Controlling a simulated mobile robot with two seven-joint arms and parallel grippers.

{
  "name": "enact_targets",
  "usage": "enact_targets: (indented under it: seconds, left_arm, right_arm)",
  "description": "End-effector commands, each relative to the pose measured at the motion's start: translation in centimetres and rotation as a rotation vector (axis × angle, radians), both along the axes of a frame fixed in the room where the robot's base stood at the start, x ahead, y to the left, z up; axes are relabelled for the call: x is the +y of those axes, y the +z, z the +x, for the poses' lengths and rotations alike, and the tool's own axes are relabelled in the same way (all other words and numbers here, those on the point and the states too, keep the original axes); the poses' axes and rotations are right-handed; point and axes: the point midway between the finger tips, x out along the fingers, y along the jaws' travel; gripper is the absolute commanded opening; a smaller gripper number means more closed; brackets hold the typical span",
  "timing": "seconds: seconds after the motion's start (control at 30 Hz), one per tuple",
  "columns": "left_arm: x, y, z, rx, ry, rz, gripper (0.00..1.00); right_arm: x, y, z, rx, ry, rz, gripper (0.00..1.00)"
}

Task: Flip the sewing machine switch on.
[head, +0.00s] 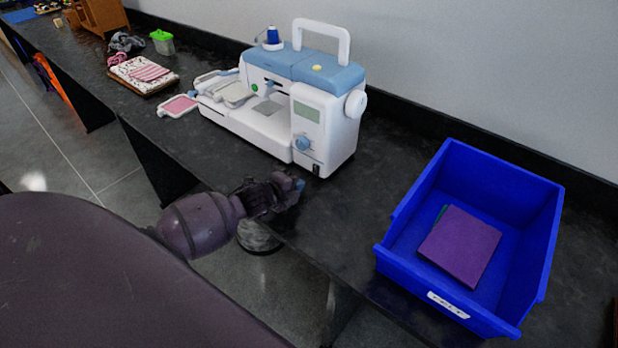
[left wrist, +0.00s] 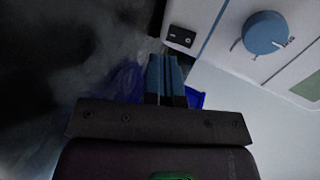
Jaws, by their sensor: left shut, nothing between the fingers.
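The white and blue sewing machine (head: 322,120) stands upright on the dark counter. Its small black power switch (head: 316,169) is low on the machine's near right corner. In the left wrist view the switch (left wrist: 181,37) shows as a black rocker with a white mark, near the blue dial (left wrist: 265,32). My left gripper (head: 298,184) is shut and empty, just left of and below the switch in the head view. Its blue fingertips (left wrist: 164,75) point toward the switch with a small apparent gap. Which way the rocker is set is too small to tell. My right gripper is out of view.
A blue bin (head: 391,258) with purple felt (head: 462,245) stands on the counter (head: 345,215) to the right. Patterned fabric (head: 143,74), a pink-framed piece (head: 178,105) and a green-lidded box (head: 162,42) lie to the left. Bare counter separates machine and bin. A wall runs behind.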

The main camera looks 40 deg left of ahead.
Motion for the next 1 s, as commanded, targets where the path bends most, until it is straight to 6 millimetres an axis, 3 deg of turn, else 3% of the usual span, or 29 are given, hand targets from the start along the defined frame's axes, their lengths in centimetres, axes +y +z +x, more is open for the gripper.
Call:
enact_targets:
  seconds: [0.2,0.4,1.0]
  left_arm:
    - [-0.3,-0.9,3.3,-0.001,-0.001,0.0,0.0]
    - [-0.4,-1.1,5.0,0.0,0.0,-0.001,0.0]
    - [-0.5,-1.4,5.9,0.001,0.0,0.0,0.0]
  right_arm:
    - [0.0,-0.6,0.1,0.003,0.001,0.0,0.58]
    - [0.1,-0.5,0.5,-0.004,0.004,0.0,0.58]
    - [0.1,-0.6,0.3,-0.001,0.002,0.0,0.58]
